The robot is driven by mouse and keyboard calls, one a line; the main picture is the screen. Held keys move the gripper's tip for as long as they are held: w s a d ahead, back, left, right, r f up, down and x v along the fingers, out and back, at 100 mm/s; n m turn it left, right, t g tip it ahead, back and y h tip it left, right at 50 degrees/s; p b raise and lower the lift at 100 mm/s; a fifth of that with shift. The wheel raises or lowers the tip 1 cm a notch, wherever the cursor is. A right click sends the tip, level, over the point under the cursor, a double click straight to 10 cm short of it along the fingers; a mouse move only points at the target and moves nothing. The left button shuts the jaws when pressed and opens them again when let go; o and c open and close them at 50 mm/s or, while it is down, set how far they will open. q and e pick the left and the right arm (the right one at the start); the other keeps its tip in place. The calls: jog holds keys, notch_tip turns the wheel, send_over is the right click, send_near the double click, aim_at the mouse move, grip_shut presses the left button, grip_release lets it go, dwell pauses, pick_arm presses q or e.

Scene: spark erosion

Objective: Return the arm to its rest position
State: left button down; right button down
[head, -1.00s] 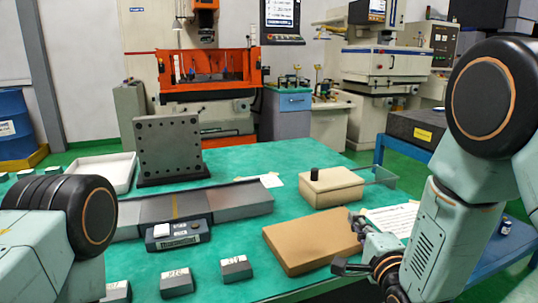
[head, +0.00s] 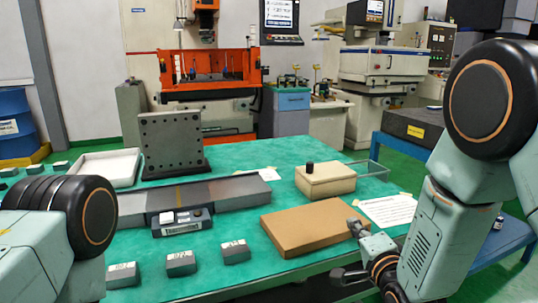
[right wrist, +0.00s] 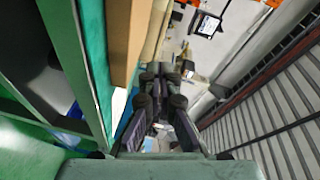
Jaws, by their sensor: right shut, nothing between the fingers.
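My right gripper (head: 347,252) is low beside the near right corner of a flat brown board (head: 315,230) in the head view. It hangs by the table's front right edge. In the right wrist view the dark fingers (right wrist: 160,75) are shut with nothing between them. My right arm is bent at the right of the head view. My left arm shows only as a black joint and pale link at the lower left, and its gripper is outside the picture.
The green table (head: 235,160) carries small grey labelled blocks (head: 182,263), a long grey bar (head: 238,190), a drilled dark plate (head: 171,143), a white tray (head: 105,165) and a beige box (head: 325,183). A blue bench (head: 405,150) stands at the right.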

jog(key=s+d+f+n+g+h, duration=0.1)
jog(key=s+d+f+n+g, duration=0.1)
jog(key=s+f+n+g, duration=1)
jog(key=s+f+g, duration=0.1)
jog(key=s+f, duration=0.4)
jog(key=s, duration=0.5)
jog(key=s+d+f+n+g, duration=0.1)
jog(key=s+f+g, duration=0.1)
jog(key=s+f, duration=0.4)
jog(key=s+f+g, duration=0.2)
jog(key=s+f, duration=0.4)
jog(key=s, duration=0.7)
jog(key=shift+s+d+h, duration=0.2)
jog(key=shift+s+h, duration=0.1)
jog(key=shift+h, duration=0.1)
